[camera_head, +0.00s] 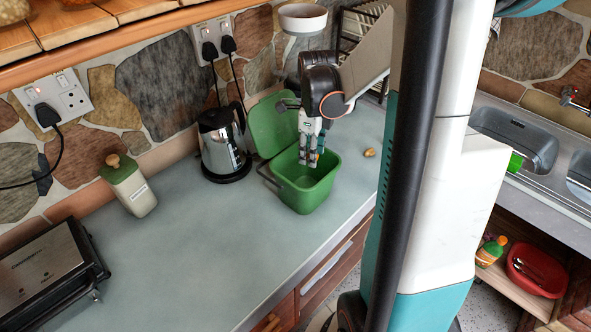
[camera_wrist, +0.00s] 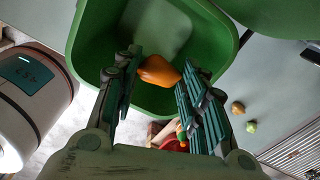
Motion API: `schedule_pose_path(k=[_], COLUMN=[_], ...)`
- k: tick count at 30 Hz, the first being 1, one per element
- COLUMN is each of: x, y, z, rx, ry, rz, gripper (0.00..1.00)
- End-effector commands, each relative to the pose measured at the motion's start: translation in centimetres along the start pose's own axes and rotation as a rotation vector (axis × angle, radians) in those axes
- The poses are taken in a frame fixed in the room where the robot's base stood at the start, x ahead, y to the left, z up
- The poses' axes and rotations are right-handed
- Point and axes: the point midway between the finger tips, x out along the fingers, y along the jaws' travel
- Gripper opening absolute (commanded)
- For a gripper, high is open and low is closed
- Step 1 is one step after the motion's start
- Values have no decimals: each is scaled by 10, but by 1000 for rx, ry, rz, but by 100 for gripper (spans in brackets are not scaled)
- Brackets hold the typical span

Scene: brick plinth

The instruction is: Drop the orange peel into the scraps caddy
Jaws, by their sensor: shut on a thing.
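The scraps caddy (camera_head: 307,192) is an open green bin on the counter, with its green lid (camera_head: 270,125) raised at the back. My gripper (camera_head: 312,160) points down over the caddy's mouth. In the wrist view, the orange peel (camera_wrist: 158,71) is an orange, curved piece between the fingertips of my gripper (camera_wrist: 156,78), which is shut on it. The green caddy wall (camera_wrist: 86,35) surrounds the peel in that view. In the head view the peel is mostly hidden by the fingers. I cannot tell exactly how far below the rim the fingertips are.
A kettle (camera_head: 222,145) stands left of the caddy, and a green-lidded canister (camera_head: 130,187) farther left. A grill press (camera_head: 48,272) sits at the front left. A small brownish item (camera_head: 369,152) lies right of the caddy. The counter's middle is clear.

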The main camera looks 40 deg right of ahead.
Motion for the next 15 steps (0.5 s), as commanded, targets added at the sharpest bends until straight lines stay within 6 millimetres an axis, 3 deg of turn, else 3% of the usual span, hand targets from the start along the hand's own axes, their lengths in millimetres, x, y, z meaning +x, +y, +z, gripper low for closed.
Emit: schedule_pose_path(k=[9,10,12,15], x=[4,4,4,4], y=[0,0,0,0], z=[0,0,0,0], rx=[0,0,0,0], ry=[0,0,0,0], rz=[0,0,0,0], gripper=[27,43,59,62])
